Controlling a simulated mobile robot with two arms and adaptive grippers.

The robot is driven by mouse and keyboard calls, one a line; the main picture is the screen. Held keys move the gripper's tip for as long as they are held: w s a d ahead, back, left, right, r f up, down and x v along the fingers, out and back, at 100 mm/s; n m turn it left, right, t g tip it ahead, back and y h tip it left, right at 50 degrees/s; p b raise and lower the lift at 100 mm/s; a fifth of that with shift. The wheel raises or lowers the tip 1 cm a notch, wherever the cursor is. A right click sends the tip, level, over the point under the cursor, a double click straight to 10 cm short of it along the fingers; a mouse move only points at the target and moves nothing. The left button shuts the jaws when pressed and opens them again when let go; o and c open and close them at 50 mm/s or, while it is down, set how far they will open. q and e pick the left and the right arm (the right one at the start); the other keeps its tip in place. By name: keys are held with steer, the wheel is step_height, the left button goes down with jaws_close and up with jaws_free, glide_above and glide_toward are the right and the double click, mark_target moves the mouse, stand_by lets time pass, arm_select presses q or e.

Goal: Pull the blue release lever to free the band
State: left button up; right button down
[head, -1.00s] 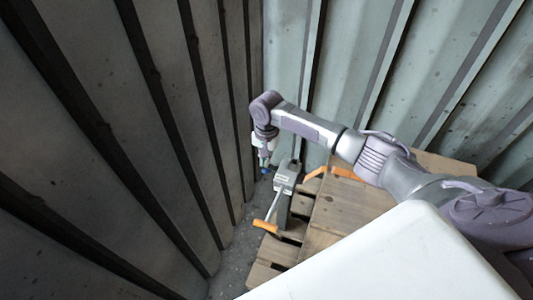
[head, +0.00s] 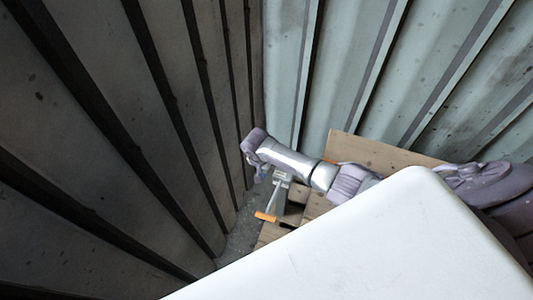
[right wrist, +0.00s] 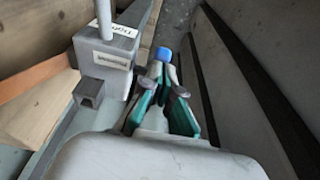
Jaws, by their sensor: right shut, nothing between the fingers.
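The blue lever end (right wrist: 163,54) shows in the right wrist view, just beyond my fingertips, beside a grey housing (right wrist: 104,64) with white labels. My right gripper (right wrist: 163,76), with teal finger pads, is shut and empty; I cannot tell whether it touches the lever. In the head view my right gripper (head: 258,175) hangs just left of the grey housing (head: 282,179), and no blue shows there. An orange strip (right wrist: 36,78), perhaps the band, lies left of the housing in the wrist view. My left gripper is out of view.
Wooden boards (head: 385,149) lie under and behind my right arm. A dark ribbed wall (head: 120,160) stands close on the left, and a pale ribbed wall (head: 400,75) behind. A narrow strip of grey floor (head: 236,243) runs along the left wall.

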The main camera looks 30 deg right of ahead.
steer(key=shift+f, duration=0.1)
stand_by(0.3)
steer(key=shift+w+d, duration=0.5)
steer(key=shift+d, duration=0.05)
steer(key=shift+d+r, duration=0.15)
steer(key=shift+r, duration=0.35)
steer(key=r+p, duration=0.1)
steer(key=w+d+r+p, duration=0.1)
steer(key=r+p, duration=0.2)
steer(key=shift+w+d, duration=0.15)
steer(key=shift+d, duration=0.15)
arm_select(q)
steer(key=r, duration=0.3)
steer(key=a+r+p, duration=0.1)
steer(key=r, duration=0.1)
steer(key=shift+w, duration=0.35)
arm_select(e)
steer(key=a+v, duration=0.1)
steer(key=v, duration=0.7)
steer(key=shift+s+r, duration=0.25)
steer(key=shift+s, duration=0.15)
